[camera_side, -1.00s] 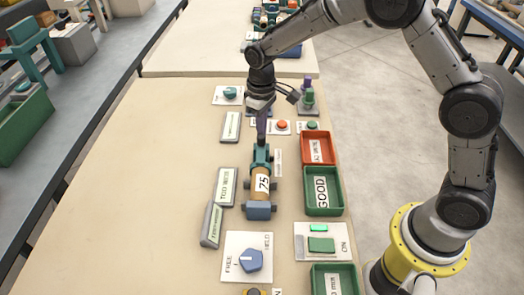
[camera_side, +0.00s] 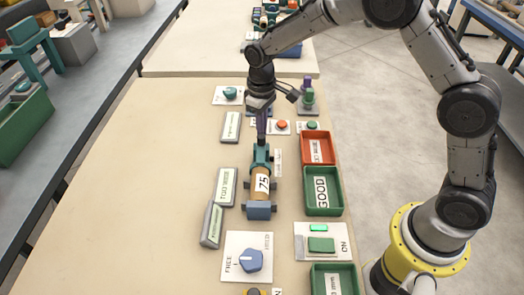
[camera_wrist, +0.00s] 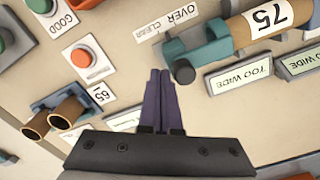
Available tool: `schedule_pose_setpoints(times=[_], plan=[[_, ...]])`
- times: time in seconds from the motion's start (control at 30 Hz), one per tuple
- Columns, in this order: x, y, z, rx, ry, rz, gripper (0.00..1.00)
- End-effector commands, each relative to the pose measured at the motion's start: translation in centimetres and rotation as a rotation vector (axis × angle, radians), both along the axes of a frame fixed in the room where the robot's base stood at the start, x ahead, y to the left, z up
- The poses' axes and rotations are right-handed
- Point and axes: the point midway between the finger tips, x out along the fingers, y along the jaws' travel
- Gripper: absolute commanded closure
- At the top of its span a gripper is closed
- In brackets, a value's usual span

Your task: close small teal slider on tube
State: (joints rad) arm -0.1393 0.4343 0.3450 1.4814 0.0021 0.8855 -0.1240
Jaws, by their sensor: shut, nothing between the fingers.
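The tube (camera_side: 261,182), brown with a white "75" label, lies on the table between a teal end piece (camera_side: 261,158) and a blue-grey block (camera_side: 259,210). In the wrist view the tube (camera_wrist: 262,22) is at the upper right, with the teal piece (camera_wrist: 200,42) at its end and a dark round knob (camera_wrist: 184,72) on that piece. I cannot tell which teal part is the slider. My gripper (camera_side: 262,140) points down at the far end of the teal piece. In the wrist view its purple fingers (camera_wrist: 158,75) are together and empty, just left of the knob. Whether they touch it is unclear.
A red tray (camera_side: 318,134) and a green "GOOD" tray (camera_side: 338,196) stand right of the tube. Label blocks (camera_side: 224,200) stand to its left. A blue dial (camera_side: 250,260) is in front. The table's left side is clear.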

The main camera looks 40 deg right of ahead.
Motion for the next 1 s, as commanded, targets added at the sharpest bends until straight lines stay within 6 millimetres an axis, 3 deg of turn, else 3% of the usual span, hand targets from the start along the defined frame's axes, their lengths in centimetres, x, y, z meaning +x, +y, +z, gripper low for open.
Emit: schedule_pose_setpoints(times=[0.27, 1.0], plan=[[0.4, -0.4, 0.2, -0.001, -0.003, 0.000, 1.00], [0.5, -0.4, 5.5, 0.000, -0.007, 0.000, 1.00]])
